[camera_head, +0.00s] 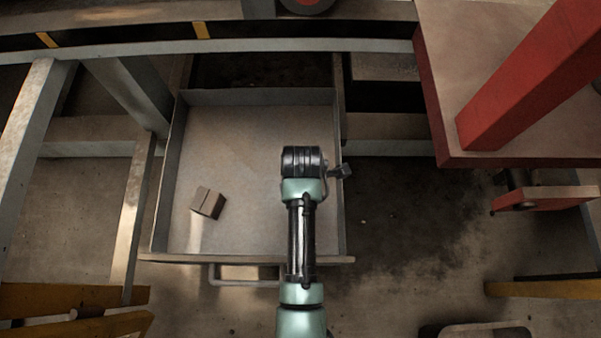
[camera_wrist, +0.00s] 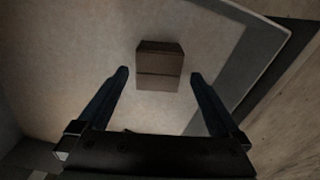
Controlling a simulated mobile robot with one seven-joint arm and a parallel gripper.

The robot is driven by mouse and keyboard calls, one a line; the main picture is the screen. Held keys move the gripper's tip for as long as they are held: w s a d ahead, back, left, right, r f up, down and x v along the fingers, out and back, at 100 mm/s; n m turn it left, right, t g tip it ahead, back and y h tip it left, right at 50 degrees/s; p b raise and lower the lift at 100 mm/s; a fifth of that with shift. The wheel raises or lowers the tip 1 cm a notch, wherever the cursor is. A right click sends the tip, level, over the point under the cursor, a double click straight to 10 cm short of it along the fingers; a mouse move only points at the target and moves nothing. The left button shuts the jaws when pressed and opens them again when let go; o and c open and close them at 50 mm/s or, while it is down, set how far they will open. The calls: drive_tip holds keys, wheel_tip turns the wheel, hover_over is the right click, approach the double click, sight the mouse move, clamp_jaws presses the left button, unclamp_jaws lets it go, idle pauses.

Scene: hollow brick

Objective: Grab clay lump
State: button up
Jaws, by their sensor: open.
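The clay lump (camera_head: 208,202) is a small brown block lying on the floor of an open grey drawer (camera_head: 254,96), towards its front left. In the wrist view the clay lump (camera_wrist: 160,66) sits ahead of and between my fingertips, with a line across its face. My gripper (camera_wrist: 158,80) is open and empty, its two dark fingers apart from the lump. In the head view my arm reaches over the drawer's right part, and the fingers are hidden below the wrist.
The drawer's walls surround the lump, and its front has a handle (camera_head: 245,282). A red-sided table (camera_head: 440,120) with a red beam stands at the right. Grey metal legs (camera_head: 30,140) stand at the left. The drawer floor around the lump is clear.

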drive_tip(key=shift+a+f+b, duration=0.1)
drive_tip(key=shift+f+b, duration=2)
drive_tip(key=shift+f, duration=0.55)
drive_tip(key=shift+r, duration=0.1)
drive_tip(key=c, duration=1.5)
drive_tip(key=shift+o, duration=0.2)
